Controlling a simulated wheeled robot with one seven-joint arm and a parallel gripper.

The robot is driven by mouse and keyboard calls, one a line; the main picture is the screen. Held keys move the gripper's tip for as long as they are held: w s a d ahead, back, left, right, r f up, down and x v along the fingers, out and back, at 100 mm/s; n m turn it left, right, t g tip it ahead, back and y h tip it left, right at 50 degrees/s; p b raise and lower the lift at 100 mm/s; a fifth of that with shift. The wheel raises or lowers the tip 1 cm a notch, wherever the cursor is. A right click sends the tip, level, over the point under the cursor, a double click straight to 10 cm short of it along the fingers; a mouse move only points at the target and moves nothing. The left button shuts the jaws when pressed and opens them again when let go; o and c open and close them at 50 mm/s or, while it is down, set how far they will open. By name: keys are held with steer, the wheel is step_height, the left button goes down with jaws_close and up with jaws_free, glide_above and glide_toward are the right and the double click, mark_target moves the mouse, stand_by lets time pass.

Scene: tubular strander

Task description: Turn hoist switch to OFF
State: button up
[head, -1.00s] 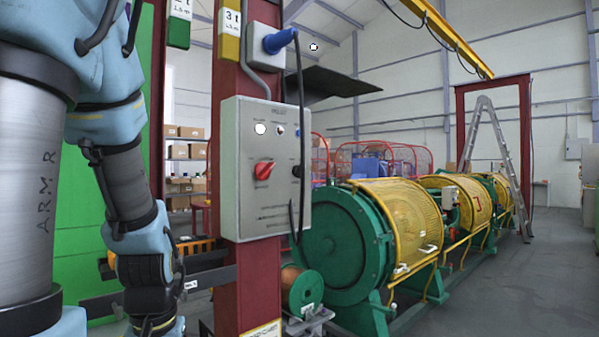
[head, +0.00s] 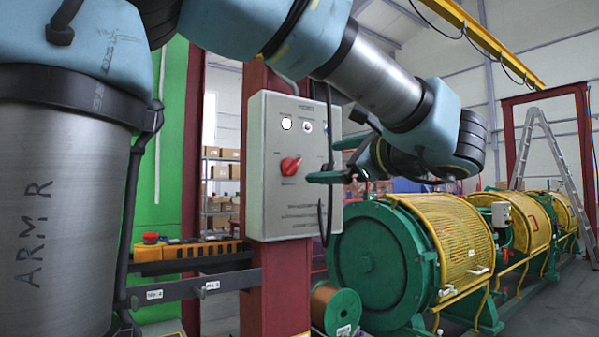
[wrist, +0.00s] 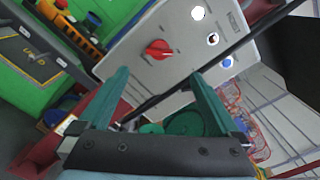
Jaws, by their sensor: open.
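The hoist switch (head: 290,165) is a red rotary knob on the front of a grey control box (head: 265,212) fixed to a dark red post. In the wrist view the knob (wrist: 158,50) lies just beyond the fingertips, roughly centred between them. Its position marks are too small to read. My gripper (head: 338,160) is open and empty, with green fingers spread, at the right side of the box and apart from the knob. It also shows in the wrist view (wrist: 158,76).
A black cable (wrist: 245,42) hangs by the box's right side and crosses the wrist view. White (head: 286,123) and blue round fittings sit above the knob. The green and yellow strander (head: 375,262) stands behind at right. An orange strip with a red button (head: 150,238) is at left.

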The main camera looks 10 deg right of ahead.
mark_target(294, 166)
steer(key=p+x, duration=0.2)
steer(key=x, duration=0.8)
steer(key=shift+w+a+f, duration=0.1)
steer(key=shift+w+a, duration=0.05)
steer(key=shift+a, duration=0.05)
steer(key=c, duration=1.4)
